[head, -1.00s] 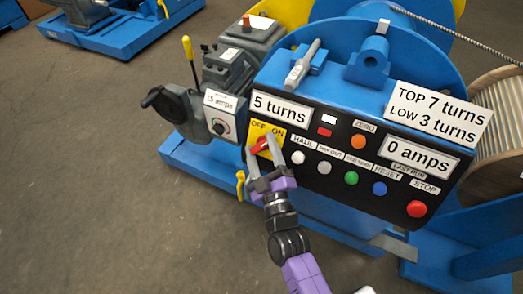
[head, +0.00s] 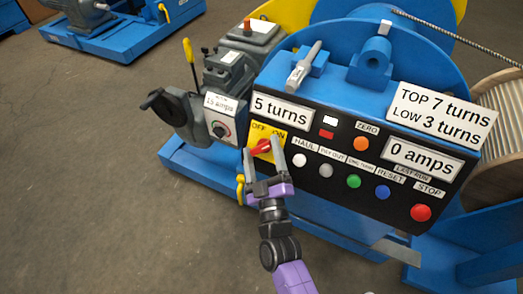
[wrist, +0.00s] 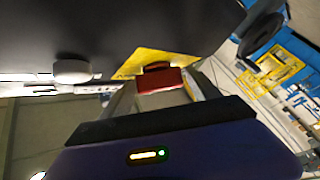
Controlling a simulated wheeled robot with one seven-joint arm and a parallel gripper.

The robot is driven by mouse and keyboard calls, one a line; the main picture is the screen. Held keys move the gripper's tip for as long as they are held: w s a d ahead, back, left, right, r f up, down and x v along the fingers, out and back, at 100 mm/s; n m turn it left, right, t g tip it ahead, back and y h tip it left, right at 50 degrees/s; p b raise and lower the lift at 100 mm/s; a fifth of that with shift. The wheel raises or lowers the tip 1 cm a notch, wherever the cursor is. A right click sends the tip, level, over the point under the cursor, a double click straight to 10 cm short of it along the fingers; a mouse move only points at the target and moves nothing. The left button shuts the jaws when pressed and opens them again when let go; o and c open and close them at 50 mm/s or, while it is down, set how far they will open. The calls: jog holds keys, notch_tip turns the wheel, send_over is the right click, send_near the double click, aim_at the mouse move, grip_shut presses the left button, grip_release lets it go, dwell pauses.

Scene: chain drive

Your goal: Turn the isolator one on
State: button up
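The isolator is a red knob (head: 262,147) on a yellow plate (head: 270,130) marked OFF and ON, at the left end of the black control panel. My gripper (head: 264,150) is at the knob, with one finger on each side of it. The fingers are spread, and I see no firm grip on the knob. In the wrist view the red knob (wrist: 160,80) shows between the fingers, with the yellow plate (wrist: 150,62) behind it. Whether a finger touches the knob is unclear. The knob looks slanted, its exact setting hard to read.
A white button (head: 299,160) sits just right of my gripper, with grey, green (head: 353,181), blue and red STOP (head: 421,212) buttons beyond. A grey unit with a dial (head: 219,130) and a yellow-handled lever (head: 188,50) stand left. Floor at lower left is clear.

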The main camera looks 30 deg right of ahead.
jog(key=shift+o, duration=0.4)
jog(key=shift+s+a, duration=0.15)
jog(key=v, duration=0.7)
jog(key=shift+s, duration=0.25)
jog(key=shift+f, duration=0.1)
